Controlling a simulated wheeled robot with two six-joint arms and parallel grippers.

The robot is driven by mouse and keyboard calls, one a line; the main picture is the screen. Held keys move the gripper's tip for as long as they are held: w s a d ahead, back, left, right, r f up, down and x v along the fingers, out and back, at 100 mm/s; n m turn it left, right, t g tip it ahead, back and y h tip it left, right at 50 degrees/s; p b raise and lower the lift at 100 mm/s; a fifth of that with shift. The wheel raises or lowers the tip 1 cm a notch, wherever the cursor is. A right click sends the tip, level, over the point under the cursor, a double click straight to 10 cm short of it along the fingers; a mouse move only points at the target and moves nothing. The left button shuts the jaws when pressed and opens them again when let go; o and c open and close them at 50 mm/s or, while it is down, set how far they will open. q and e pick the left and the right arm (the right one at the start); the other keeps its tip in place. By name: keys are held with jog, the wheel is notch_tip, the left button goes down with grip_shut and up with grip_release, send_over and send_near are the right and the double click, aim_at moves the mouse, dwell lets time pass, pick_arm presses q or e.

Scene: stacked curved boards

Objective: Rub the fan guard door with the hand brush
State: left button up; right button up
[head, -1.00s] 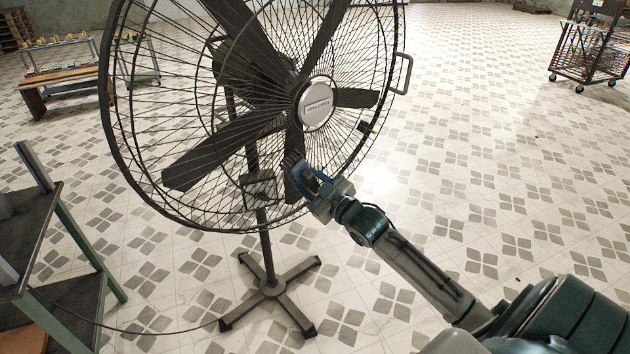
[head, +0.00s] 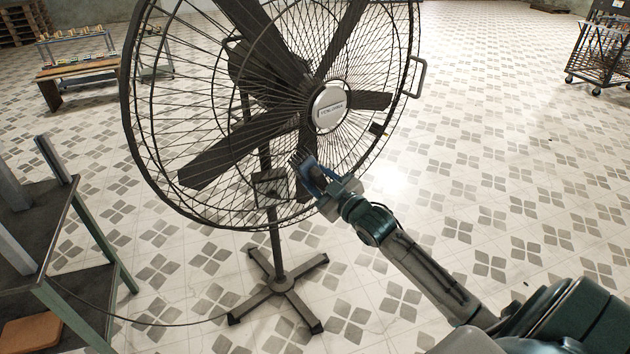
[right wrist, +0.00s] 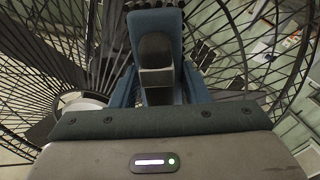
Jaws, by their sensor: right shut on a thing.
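The large black pedestal fan stands upright in the head view, its round wire fan guard door (head: 215,217) facing me with a silver hub badge (head: 331,108). A handle (head: 418,78) sticks out at the guard's right rim. My right gripper (head: 312,178) is at the lower front of the guard, shut on the dark hand brush (head: 301,156). The brush's bristles point up at the wires; I cannot tell for certain whether they touch. In the right wrist view the brush (right wrist: 155,50) sits between the blue fingers, with guard wires behind. My left gripper is not in view.
A dark shelf unit with green legs (head: 98,230) stands at the left, with a brown board (head: 30,333) low on it. A cable runs from it to the fan base (head: 278,290). A bench (head: 78,72) and a wire cart (head: 600,55) are farther back. The tiled floor at right is clear.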

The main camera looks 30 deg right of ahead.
jog(key=shift+w+d, duration=0.15)
jog(key=shift+d, duration=0.95)
jog(key=d+p, duration=0.1)
jog(key=d, duration=0.2)
jog(key=shift+w+d, duration=0.15)
jog(key=shift+w+d+b, duration=0.2)
jog(key=shift+d+b, duration=0.3)
jog(key=shift+d, duration=0.8)
jog(key=shift+w+d, duration=0.1)
jog(key=shift+d, duration=0.85)
jog(key=shift+w+d+b, duration=0.1)
jog(key=shift+d+b, duration=0.4)
jog(key=shift+d, duration=0.65)
jog(key=shift+w+d+f+b, duration=0.15)
jog(key=shift+d+b, duration=0.55)
jog(key=shift+d, duration=0.95)
